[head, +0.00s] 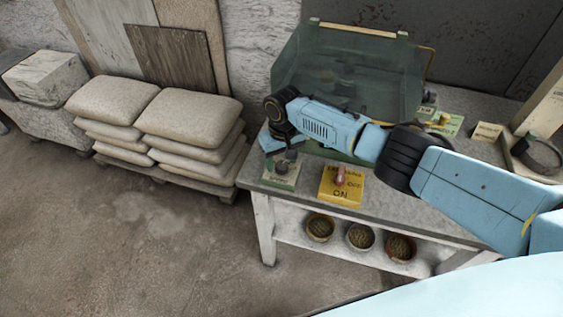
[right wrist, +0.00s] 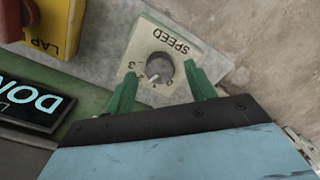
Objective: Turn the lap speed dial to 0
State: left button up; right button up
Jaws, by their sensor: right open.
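The lap speed dial (right wrist: 159,67) is a dark grey round knob on a pale plate marked SPEED in the right wrist view. Small numerals run round its lower left side, and a light mark shows at the knob's lower edge; the exact setting is too small to tell. The dial also shows in the head view at the bench's front left corner (head: 282,167), partly under my gripper. My right gripper (right wrist: 160,73) is open, its green fingers one on each side of the knob in that view; contact cannot be told. My left gripper is not in view.
A yellow switch box (head: 341,186) with a pinkish lever stands right of the dial. A greenish transparent hood (head: 346,75) stands behind. A lit display (right wrist: 36,105) is partly cut off. Several pots sit on the lower shelf; stacked sacks (head: 190,118) lie left of the bench (head: 300,207).

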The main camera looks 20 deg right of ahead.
jog(key=shift+f, duration=0.5)
jog(key=c, duration=1)
